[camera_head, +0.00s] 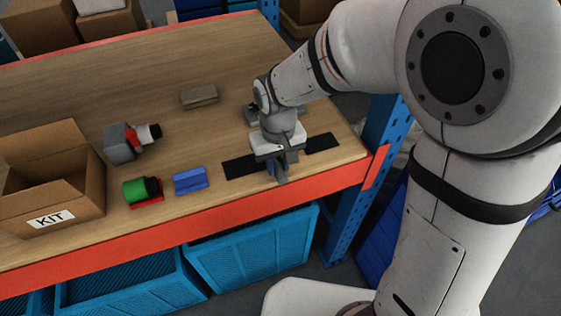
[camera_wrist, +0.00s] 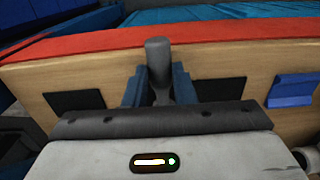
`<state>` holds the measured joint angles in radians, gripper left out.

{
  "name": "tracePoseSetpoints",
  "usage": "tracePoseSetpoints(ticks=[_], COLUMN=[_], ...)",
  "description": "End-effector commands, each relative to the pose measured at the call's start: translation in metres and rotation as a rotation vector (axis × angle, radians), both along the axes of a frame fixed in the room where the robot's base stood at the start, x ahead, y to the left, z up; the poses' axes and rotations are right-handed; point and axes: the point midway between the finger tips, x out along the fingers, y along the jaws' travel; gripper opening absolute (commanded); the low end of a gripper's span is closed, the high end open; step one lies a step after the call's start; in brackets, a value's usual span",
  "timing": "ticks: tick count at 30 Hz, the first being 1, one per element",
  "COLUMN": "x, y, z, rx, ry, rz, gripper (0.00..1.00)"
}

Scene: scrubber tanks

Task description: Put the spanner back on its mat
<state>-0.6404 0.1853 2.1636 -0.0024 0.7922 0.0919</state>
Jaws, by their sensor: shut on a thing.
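The black mat (camera_head: 240,168) lies near the front right corner of the wooden table; its middle is hidden by my gripper. My gripper (camera_head: 283,163) points down over the mat, its blue fingers shut on the grey spanner (camera_head: 281,177). In the wrist view the spanner (camera_wrist: 158,52) stands out between the fingers (camera_wrist: 159,90) toward the red table edge, with mat (camera_wrist: 219,90) showing on both sides. The spanner points across the mat's length. A grey end also shows behind the gripper. I cannot tell whether the spanner touches the mat.
A blue block (camera_head: 190,180), a green cylinder on a red base (camera_head: 142,190), a grey-and-red part (camera_head: 122,142) and an open KIT box (camera_head: 85,205) stand to the left. A brown block (camera_head: 200,96) lies behind. The red front edge (camera_head: 235,218) is close to the gripper.

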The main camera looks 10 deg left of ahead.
Motion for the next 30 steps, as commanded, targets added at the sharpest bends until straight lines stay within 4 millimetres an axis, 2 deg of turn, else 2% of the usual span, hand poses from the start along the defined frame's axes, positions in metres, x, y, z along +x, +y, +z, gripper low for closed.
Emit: tracePoseSetpoints(ticks=[15,16,24,30], x=[0.0003,0.0003,0.0003,0.0002], y=[-0.0003,-0.0003,-0.0004,-0.0006], z=[-0.0114,-0.0103,-0.0101,-0.0103], rx=[0.000,0.000,0.000,0.000], ry=[0.000,0.000,0.000,0.000], rz=[-0.001,-0.001,-0.001,-0.001], gripper=[0.00,0.26,0.48,0.49])
